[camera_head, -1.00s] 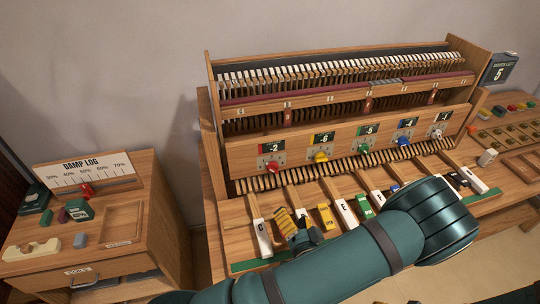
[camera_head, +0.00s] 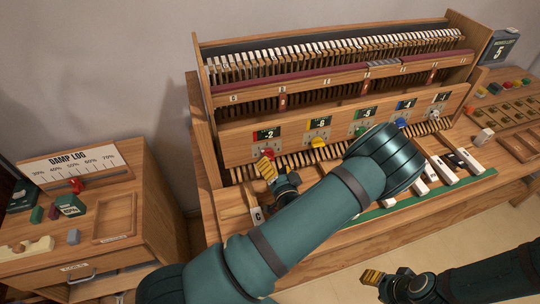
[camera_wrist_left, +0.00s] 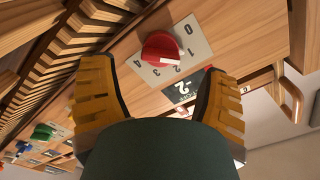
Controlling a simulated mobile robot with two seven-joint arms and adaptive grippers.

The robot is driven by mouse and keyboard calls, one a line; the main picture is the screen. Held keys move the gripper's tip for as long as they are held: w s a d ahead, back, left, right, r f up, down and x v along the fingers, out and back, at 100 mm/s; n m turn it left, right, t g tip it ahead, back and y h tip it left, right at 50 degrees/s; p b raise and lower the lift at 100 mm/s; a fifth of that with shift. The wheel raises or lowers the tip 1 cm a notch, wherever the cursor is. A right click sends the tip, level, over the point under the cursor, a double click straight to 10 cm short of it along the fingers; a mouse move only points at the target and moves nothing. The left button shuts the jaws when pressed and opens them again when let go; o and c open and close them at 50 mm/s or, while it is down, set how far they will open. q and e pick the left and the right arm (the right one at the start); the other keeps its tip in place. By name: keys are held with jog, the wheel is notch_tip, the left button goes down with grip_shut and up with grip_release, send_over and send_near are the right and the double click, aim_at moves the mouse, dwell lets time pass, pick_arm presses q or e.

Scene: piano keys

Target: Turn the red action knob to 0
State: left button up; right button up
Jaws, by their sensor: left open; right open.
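The red knob (camera_head: 267,153) sits on the wooden panel below a display reading -2 (camera_head: 266,134). My right gripper (camera_head: 372,278) is open and empty at the bottom, far from the knob.
Yellow (camera_head: 318,142), green, blue and white knobs sit in a row to the right. White hammers and wooden keys lie above and below the panel. A damp log cabinet (camera_head: 110,205) stands at the left. My left arm covers many front keys.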

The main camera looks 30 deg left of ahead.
aim_at(271, 158)
pick_arm(q)
jog(key=shift+x, duration=2)
jog(key=c, duration=1.2)
